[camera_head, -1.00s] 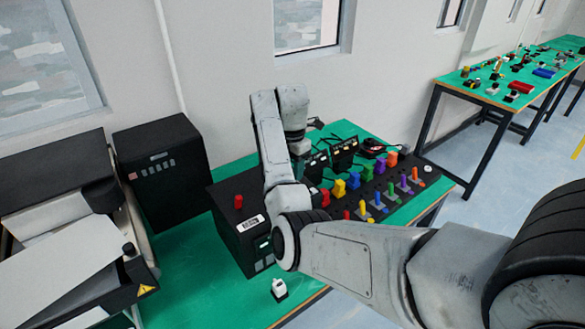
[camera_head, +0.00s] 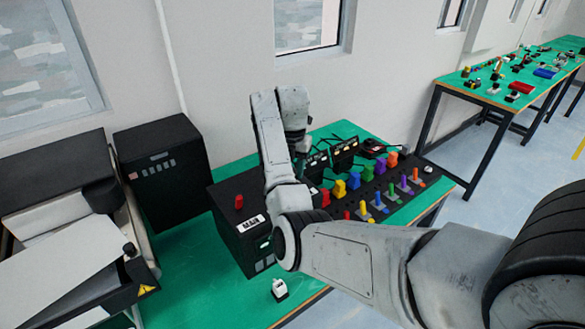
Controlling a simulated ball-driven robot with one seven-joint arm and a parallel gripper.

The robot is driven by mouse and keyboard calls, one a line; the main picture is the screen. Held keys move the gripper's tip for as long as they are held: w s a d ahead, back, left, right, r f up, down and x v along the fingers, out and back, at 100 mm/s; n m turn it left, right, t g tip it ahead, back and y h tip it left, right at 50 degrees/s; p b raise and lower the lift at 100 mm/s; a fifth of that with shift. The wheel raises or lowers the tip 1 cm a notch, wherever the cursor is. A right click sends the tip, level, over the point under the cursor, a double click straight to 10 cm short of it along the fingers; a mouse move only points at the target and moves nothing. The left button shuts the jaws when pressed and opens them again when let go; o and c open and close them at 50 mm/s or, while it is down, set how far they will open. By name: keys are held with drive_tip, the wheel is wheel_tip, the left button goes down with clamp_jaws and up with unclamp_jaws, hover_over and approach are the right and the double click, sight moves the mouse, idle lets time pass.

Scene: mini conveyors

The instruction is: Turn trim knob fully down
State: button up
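A black control panel (camera_head: 346,209) on the green bench carries several coloured knobs and levers, among them a red one (camera_head: 325,197), a yellow one (camera_head: 339,189) and a blue one (camera_head: 353,180). I cannot tell which control is the trim knob; no readable label marks it. My gripper (camera_head: 303,158) points down beyond my bent arm, at the rear left of the panel, near small dark units with pale displays. Its fingertips are mostly hidden, so I cannot see whether they are open or touching anything.
A black box labelled MAIN (camera_head: 228,232) with a red knob on top stands left of my arm. A dark box (camera_head: 163,170) and a conveyor machine (camera_head: 70,240) stand further left. A small white switch (camera_head: 279,288) sits on the bench front, with clear green surface left of it.

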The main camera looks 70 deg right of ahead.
drive_tip(key=o, duration=1.1)
drive_tip(key=shift+w+r, duration=0.1)
drive_tip(key=shift+r, duration=0.8)
wheel_tip(320, 180, up, 9)
